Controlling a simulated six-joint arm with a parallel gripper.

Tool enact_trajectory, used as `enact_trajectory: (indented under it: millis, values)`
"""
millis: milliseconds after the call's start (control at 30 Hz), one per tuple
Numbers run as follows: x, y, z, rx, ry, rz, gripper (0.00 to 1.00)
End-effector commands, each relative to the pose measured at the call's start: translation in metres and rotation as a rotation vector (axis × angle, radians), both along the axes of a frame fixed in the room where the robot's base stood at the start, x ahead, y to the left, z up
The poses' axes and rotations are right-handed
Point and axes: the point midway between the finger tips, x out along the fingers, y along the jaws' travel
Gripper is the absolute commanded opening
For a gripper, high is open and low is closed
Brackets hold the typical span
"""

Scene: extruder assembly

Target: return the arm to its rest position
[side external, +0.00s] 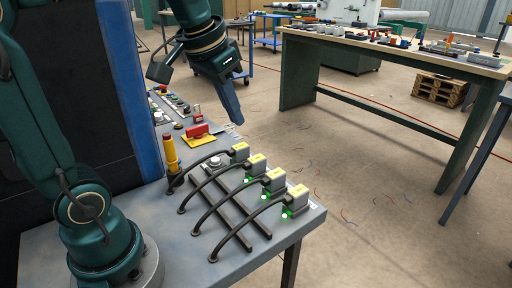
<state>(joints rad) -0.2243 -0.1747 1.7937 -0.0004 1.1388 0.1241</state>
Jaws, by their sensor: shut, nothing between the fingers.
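My gripper (236,112) hangs from my dark green arm, above the far part of the grey table (222,268). Its fingers are together and point down and to the right, with nothing seen between them. Several yellow-topped connectors (272,181) stand in a slanting row along the table's right side, in front of and below my gripper. Each has a black cable running left to the table top, and green lights glow at the nearer ones. My gripper is apart from the connectors.
A yellow post (171,155) and a red-handled switch on a yellow plate (197,132) stand on the table close to my gripper. A blue-edged dark cabinet (140,90) rises at left. A workbench with parts (390,48) stands across open floor.

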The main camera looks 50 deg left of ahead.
Motion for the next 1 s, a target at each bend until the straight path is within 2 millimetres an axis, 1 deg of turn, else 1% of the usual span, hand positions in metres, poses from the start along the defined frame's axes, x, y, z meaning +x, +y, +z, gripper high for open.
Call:
enact_trajectory:
  millis: [33,133,200,300,400,500,600,1000]
  values:
    - [-0.013,-0.012,0.002,0.002,-0.027,-0.029,0.0]
    - [-0.037,-0.031,-0.002,0.001,-0.068,-0.076,0.0]
    - [-0.054,-0.041,-0.008,-0.003,-0.094,-0.104,0.0]
    - [-0.076,-0.052,-0.022,-0.011,-0.12,-0.136,0.0]
    - [-0.093,-0.058,-0.038,-0.021,-0.13,-0.147,0.0]
    - [-0.102,-0.059,-0.053,-0.029,-0.121,-0.138,0.0]
    - [-0.105,-0.059,-0.062,-0.036,-0.1,-0.124,0.0]
    - [-0.105,-0.059,-0.064,-0.038,-0.101,-0.12,0.0]
